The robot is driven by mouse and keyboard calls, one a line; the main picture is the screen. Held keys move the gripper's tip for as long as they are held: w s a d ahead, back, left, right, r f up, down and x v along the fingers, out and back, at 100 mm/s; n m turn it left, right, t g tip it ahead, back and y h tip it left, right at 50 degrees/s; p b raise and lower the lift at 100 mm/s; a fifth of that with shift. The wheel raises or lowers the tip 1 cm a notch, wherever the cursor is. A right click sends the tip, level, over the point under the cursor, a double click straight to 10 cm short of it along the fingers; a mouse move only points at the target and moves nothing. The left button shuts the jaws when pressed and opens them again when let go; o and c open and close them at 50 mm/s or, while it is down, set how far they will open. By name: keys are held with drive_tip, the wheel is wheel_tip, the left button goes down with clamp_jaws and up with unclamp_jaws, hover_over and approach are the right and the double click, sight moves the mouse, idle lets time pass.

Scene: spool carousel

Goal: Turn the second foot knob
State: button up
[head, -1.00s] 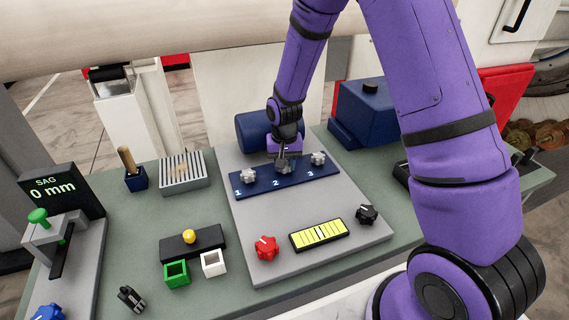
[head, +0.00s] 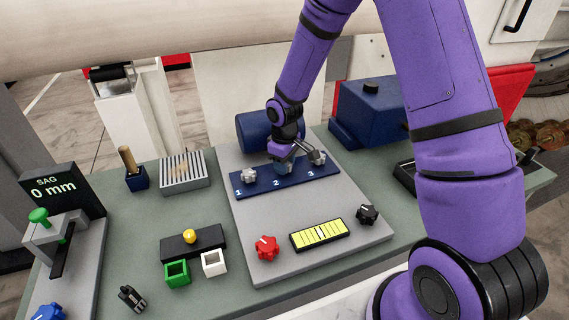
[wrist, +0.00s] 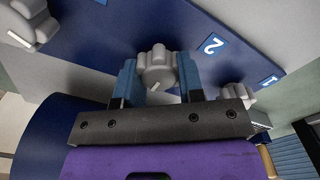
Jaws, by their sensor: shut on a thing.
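The navy strip (head: 260,188) carries grey lobed knobs marked 1, 2 and 3. My gripper (head: 283,167) is down at the middle knob, which it hides in the head view. In the wrist view, the second foot knob (wrist: 157,66) sits between the two blue fingers of my gripper (wrist: 159,77), beside the "2" label. The fingers are shut on it from both sides. A white mark shows on its near edge. The first knob (head: 248,175) and third knob (head: 318,158) stand free on either side.
A blue cylinder (head: 253,133) lies just behind the strip. In front are a red knob (head: 266,247), a yellow level gauge (head: 320,234) and a black knob (head: 367,214). A display (head: 58,190) at left reads SAG 0 mm. The grey plate between is clear.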

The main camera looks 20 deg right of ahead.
drive_tip(key=n, duration=1.1)
drive_tip(key=shift+n, duration=0.3)
idle(0.4)
drive_tip(key=o, duration=0.9)
drive_tip(key=shift+r, duration=0.1)
wheel_tip(320, 180, up, 11)
drive_tip(key=shift+f, duration=0.2)
